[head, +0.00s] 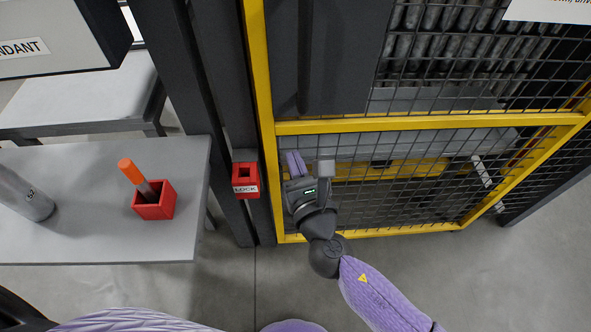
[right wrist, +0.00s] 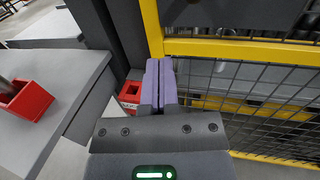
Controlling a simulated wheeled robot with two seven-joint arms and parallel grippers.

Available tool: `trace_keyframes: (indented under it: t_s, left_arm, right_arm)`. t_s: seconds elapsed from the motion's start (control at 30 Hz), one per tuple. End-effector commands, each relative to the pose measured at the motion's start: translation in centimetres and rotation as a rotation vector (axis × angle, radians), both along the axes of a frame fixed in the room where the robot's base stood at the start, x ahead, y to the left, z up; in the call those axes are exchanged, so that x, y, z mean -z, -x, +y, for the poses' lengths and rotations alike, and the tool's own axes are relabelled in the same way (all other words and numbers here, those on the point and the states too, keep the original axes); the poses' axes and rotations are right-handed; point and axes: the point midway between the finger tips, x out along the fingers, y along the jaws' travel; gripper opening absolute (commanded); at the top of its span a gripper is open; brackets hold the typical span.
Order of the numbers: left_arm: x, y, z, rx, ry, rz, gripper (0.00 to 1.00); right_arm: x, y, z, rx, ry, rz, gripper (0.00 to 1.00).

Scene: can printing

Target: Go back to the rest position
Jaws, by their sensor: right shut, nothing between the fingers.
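My right gripper (head: 296,162) is in front of the yellow-framed mesh door, just right of the red lock box. Its purple fingers are shut together and empty, as the right wrist view also shows (right wrist: 159,68). The red lock box (head: 246,189), with a square opening on top and a LOCK label, is fixed to the dark post; it also shows in the right wrist view (right wrist: 130,97), beside the fingers and apart from them. My left gripper is not in view.
A grey table (head: 90,235) at left bears a red holder (head: 154,207) with an orange-handled tool (head: 131,171) in it, and a grey cylinder (head: 24,194). The mesh door's yellow frame (head: 400,127) stands close ahead. Bare floor (head: 480,280) lies at lower right.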

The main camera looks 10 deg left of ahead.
Motion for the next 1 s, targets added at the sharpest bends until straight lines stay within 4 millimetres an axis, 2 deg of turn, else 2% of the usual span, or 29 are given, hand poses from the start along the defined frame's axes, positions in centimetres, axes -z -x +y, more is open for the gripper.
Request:
trace_keyframes:
  t_s: [0.13, 0.3, 0.37, 0.47, 0.57, 0.6, 0.67, 0.7, 0.77, 0.8, 0.9, 1.0]
  left_arm:
    - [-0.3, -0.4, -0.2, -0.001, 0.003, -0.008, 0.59]
    - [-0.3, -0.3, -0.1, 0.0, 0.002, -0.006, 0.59]
    - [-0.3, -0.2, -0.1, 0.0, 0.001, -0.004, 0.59]
    - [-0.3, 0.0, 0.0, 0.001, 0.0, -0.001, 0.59]
    - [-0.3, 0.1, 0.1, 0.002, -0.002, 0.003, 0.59]
    - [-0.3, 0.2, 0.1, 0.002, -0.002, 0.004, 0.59]
    - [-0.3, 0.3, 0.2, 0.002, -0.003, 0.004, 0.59]
    - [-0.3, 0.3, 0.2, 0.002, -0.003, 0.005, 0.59]
    - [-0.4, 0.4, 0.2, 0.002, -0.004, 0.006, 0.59]
    - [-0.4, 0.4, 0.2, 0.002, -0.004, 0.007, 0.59]
    - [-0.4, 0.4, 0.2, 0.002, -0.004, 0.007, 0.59]
    - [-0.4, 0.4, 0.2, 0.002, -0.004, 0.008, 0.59]
  right_arm:
    - [0.0, 2.0, -0.6, 0.001, 0.001, 0.001, 0.0]
    - [0.1, 2.5, -0.8, 0.001, -0.001, 0.003, 0.0]
    - [0.9, 2.3, -1.1, 0.012, -0.017, 0.04, 0.0]
    - [5.9, 1.9, -3.5, 0.102, -0.151, 0.288, 0.0]
    - [14.7, 3.4, -8.5, 0.342, -0.445, 0.703, 0.0]
    - [18.2, 5.0, -10.7, 0.474, -0.587, 0.858, 0.0]
    - [22.9, 8.1, -13.9, 0.697, -0.815, 1.055, 0.0]
    - [25.7, 10.7, -16.0, 0.863, -0.974, 1.158, 0.0]
    - [29.2, 15.3, -18.9, 1.136, -1.22, 1.264, 0.0]
    - [31.1, 18.6, -20.6, 1.326, -1.387, 1.297, 0.0]
    - [34.1, 26.7, -23.8, 1.776, -1.765, 1.239, 0.0]
    - [35.2, 32.8, -25.5, 2.108, -2.035, 1.061, 0.0]
